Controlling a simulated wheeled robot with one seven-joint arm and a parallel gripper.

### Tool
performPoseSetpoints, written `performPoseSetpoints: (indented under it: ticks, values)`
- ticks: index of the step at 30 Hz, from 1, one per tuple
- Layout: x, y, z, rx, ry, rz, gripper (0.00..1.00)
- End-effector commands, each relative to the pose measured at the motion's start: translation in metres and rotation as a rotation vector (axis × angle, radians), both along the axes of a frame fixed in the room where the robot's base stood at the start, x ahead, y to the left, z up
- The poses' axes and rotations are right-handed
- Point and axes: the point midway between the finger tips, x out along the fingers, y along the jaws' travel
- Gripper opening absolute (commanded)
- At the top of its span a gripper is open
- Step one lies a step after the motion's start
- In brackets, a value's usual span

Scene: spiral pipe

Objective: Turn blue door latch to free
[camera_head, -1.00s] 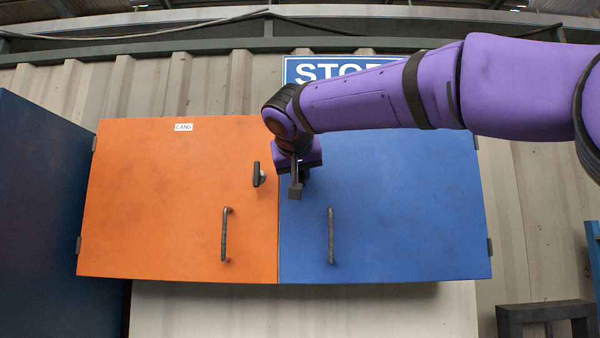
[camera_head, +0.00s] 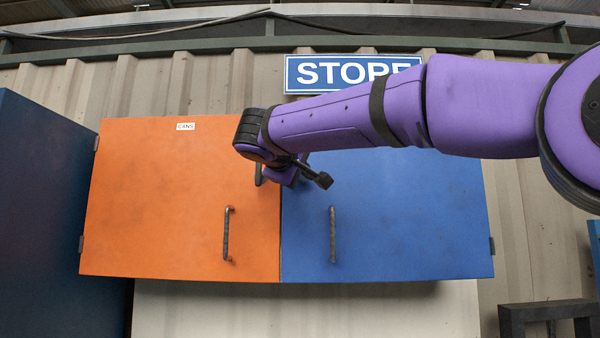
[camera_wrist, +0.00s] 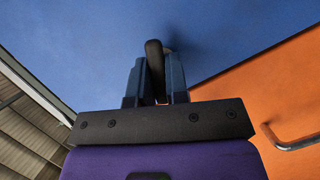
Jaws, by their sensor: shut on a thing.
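The blue door (camera_head: 410,215) is the right-hand door of a wall cabinet and looks closed. Its dark latch (camera_wrist: 154,66) shows in the wrist view as a short bar standing out from the blue panel. My gripper (camera_wrist: 156,75) is shut on this latch, with one finger on each side. The bar is not parallel to the seam between the doors in that view. In the head view my gripper (camera_head: 285,174) is tilted in front of the blue door's upper left edge; my arm hides the blue latch and the fingertips there.
The orange door (camera_head: 160,205), labelled CANS, is on the left, its latch (camera_head: 258,174) partly behind my wrist. Bar handles stick out from the orange door (camera_head: 227,235) and the blue door (camera_head: 332,235) below my gripper. A dark blue cabinet (camera_head: 50,210) stands far left.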

Motion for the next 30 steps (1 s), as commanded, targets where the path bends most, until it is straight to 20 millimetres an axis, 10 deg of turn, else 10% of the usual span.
performPoseSetpoints:
  ticks: [30]
  values:
    - [0.0001, 0.0011, -0.0031, -0.436, 0.015, 0.001, 0.00]
